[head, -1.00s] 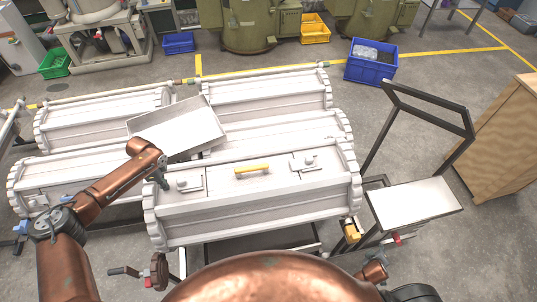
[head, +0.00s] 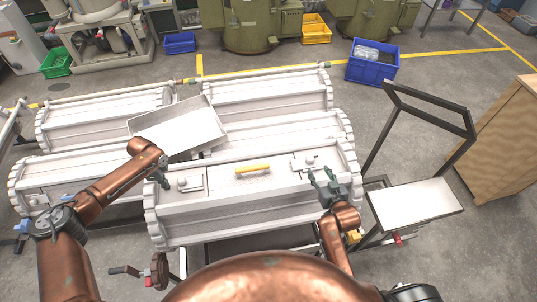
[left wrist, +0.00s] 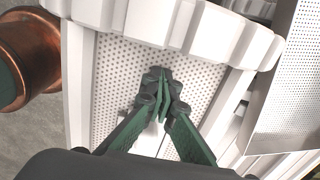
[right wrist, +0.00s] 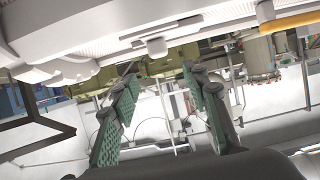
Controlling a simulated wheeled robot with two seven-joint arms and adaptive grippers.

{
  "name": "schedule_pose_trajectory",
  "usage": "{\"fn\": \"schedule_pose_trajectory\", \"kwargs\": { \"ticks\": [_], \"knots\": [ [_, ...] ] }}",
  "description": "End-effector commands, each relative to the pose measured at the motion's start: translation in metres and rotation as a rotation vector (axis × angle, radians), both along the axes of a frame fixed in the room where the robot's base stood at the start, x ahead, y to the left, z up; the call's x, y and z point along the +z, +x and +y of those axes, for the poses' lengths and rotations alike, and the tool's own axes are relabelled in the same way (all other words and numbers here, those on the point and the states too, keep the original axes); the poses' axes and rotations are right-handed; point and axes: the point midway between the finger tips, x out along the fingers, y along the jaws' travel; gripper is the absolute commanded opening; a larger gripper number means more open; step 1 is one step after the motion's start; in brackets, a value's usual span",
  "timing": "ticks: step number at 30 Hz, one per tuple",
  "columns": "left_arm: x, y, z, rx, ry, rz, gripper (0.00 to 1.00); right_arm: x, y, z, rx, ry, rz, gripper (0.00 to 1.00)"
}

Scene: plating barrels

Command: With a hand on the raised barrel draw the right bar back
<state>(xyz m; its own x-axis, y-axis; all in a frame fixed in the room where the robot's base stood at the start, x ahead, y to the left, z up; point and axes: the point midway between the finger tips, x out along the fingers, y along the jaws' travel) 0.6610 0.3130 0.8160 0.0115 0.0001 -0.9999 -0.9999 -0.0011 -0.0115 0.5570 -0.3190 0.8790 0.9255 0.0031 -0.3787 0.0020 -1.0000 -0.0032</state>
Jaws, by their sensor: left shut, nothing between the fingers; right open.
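The raised barrel (head: 250,206) is white and ribbed, with toothed end rings, at the front middle of the head view. Its lid has a yellow handle (head: 253,169) between a left bar (head: 190,184) and a right bar (head: 303,164), each with a round knob. My left gripper (head: 164,183) is shut and empty at the barrel's left end; the left wrist view shows its fingertips (left wrist: 163,75) over a perforated white panel (left wrist: 120,75). Contact cannot be told. My right gripper (head: 322,178) is open and empty beside the right bar, near the barrel's right end.
More white barrels (head: 265,92) lie behind, with an open white tray (head: 185,130) on top. A dark metal frame with a white shelf (head: 415,203) stands at the right. A hand crank (head: 157,271) is at the lower left. A blue crate (head: 371,66) stands behind on the floor.

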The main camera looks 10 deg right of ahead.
Motion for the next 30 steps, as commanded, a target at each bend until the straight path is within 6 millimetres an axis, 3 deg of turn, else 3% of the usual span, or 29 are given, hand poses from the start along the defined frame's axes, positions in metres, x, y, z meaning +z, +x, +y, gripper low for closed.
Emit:
{"fn": "schedule_pose_trajectory", "kwargs": {
  "ticks": [1, 15, 21, 30],
  "knots": [
    [-0.013, -0.009, -0.004, -0.004, -0.006, 0.020, 0.00, -0.004, 0.008, 0.000, 0.000, 0.000, -0.001, 0.42],
    [-0.013, -0.009, -0.004, -0.004, -0.005, 0.020, 0.00, -0.036, 0.085, -0.001, -0.002, -0.002, 0.001, 0.42],
    [-0.013, -0.009, -0.005, -0.004, -0.005, 0.020, 0.00, -0.043, 0.099, -0.001, -0.001, -0.003, 0.002, 0.42],
    [-0.013, -0.009, -0.005, -0.004, -0.005, 0.020, 0.00, -0.043, 0.101, -0.001, -0.002, -0.003, 0.001, 0.42]
  ]
}}
